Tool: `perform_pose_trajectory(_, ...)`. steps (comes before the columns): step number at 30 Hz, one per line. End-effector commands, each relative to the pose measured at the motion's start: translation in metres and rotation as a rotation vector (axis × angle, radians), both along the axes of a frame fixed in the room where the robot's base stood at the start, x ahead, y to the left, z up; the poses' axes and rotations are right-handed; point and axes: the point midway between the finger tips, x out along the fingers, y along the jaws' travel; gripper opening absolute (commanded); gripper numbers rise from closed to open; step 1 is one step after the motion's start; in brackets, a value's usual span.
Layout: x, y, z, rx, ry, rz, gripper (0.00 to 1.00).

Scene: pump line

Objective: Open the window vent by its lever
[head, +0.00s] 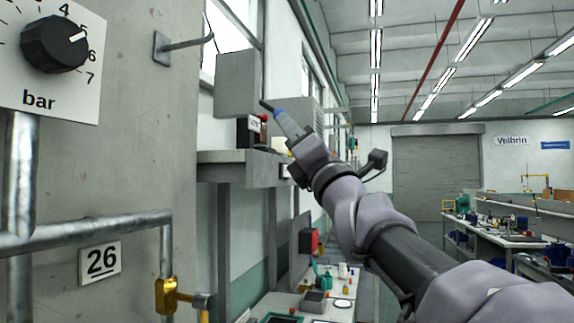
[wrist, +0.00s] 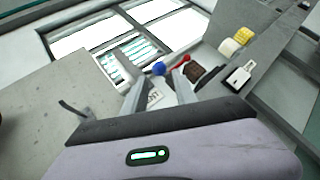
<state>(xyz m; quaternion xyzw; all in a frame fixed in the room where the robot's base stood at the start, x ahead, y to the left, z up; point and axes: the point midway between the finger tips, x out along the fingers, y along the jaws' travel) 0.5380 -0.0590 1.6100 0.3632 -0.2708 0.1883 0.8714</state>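A blue ball knob (wrist: 158,68), which looks like the vent's lever end, shows between my finger tips in the wrist view. In the head view a blue part (head: 278,113) with a short dark rod shows at the tip of my gripper (head: 283,119). My gripper's fingers (wrist: 160,77) are apart, with nothing visibly clamped between them. I cannot tell whether they touch the knob. A slatted vent (wrist: 130,56) with turquoise gaps sits in the window beyond, to the upper left. Most of the lever's shaft is hidden.
A grey block (head: 237,84) stands close to my gripper on the left. A bracket rod (head: 187,44) juts from the concrete pillar (head: 132,120).

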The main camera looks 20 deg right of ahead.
Motion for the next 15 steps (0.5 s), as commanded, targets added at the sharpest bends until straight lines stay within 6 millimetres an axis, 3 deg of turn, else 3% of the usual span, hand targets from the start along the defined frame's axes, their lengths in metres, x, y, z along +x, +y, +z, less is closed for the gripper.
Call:
perform_pose_trajectory(7, -0.06, -0.009, -0.046, -0.002, 0.0, -0.002, 0.34)
perform_pose_trajectory(15, -0.085, -0.013, -0.065, -0.002, 0.0, 0.001, 0.34)
